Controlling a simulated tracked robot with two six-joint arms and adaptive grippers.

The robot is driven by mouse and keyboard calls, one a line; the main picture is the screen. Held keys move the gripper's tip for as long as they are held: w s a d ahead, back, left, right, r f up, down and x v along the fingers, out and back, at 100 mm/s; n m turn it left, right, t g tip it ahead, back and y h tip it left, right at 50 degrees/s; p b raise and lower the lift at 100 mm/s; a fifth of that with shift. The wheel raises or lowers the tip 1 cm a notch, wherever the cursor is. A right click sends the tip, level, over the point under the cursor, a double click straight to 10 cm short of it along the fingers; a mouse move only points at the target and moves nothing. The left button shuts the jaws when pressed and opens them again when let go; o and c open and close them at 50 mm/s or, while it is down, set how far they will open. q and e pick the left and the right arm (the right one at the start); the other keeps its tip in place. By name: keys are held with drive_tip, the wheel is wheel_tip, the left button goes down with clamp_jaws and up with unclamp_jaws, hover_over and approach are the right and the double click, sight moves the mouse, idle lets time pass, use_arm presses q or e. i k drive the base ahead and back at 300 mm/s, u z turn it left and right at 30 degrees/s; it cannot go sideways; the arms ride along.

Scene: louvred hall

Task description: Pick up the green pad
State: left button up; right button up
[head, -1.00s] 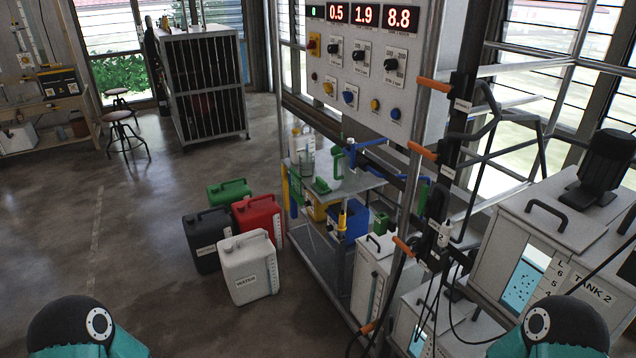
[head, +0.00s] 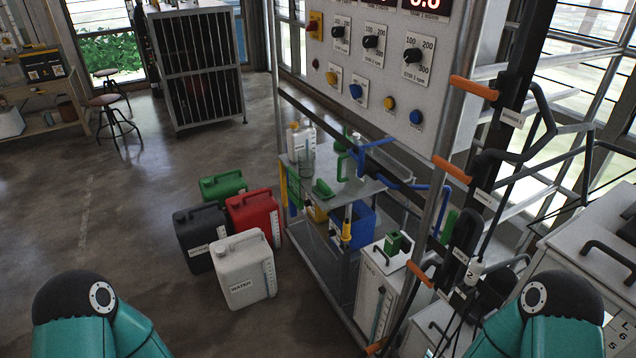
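A small green pad-like piece (head: 323,189) lies on the upper shelf of the metal rack (head: 362,188), near its left front edge. A second green block (head: 399,243) with a dark front sits on top of a white tank (head: 376,287) at the right of the rack. I cannot tell for certain which is the green pad. Only the teal upper parts of my two arms show at the bottom corners. Neither gripper is in view.
White (head: 245,272), red (head: 254,215), black (head: 200,238) and green (head: 222,186) canisters stand on the floor left of the rack. A control panel (head: 375,62) rises above it. Orange-handled levers (head: 474,87) stick out at right.

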sight(322, 189)
drive_tip(key=z, duration=0.3)
drive_tip(key=k, duration=0.65)
drive_tip(key=u, duration=0.45)
drive_tip(key=i, duration=1.45)
drive_tip(key=u, duration=0.8)
drive_tip(key=i, duration=1.3)
drive_tip(key=z, duration=0.75)
